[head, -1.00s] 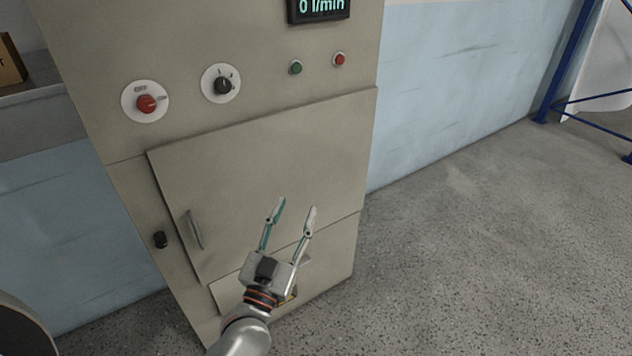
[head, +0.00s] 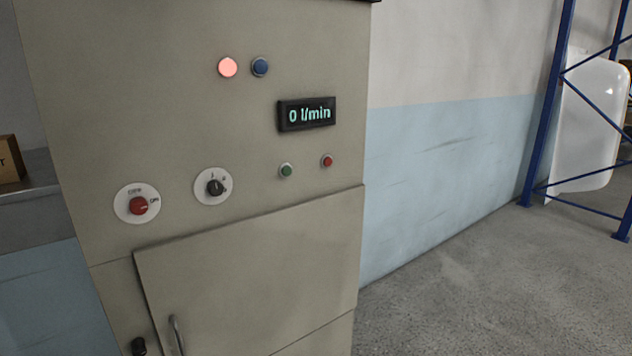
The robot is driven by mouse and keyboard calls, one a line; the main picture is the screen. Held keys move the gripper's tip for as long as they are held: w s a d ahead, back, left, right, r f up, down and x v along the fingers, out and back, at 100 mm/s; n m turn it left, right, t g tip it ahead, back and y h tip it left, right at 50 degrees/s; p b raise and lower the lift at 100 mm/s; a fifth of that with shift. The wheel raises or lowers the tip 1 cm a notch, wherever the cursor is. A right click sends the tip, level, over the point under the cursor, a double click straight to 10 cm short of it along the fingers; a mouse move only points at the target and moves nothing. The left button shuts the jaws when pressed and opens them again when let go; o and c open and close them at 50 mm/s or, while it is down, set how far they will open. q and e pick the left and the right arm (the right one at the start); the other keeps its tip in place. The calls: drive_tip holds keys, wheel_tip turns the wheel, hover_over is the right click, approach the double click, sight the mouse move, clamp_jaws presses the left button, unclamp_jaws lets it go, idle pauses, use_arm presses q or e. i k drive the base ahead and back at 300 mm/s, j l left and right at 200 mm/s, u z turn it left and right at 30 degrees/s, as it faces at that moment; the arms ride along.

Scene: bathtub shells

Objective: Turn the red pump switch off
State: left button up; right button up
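The red pump switch (head: 138,205) is a round red knob on a white disc on the beige cabinet's front, at the left in the head view. Small lettering stands above the knob and "ON" to its right. The knob seems to point right, toward "ON", but it is too small to be sure. Neither of my grippers is in view, and nothing touches the switch.
A black selector (head: 214,187) sits right of the switch, then a green button (head: 286,170) and a red button (head: 327,161). Above are a display (head: 306,114) reading "0 l/min", a glowing red lamp (head: 227,67) and a blue one (head: 260,66). A cabinet door (head: 250,270) is below.

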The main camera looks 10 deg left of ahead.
sight(138, 205)
drive_tip(key=u, duration=1.4)
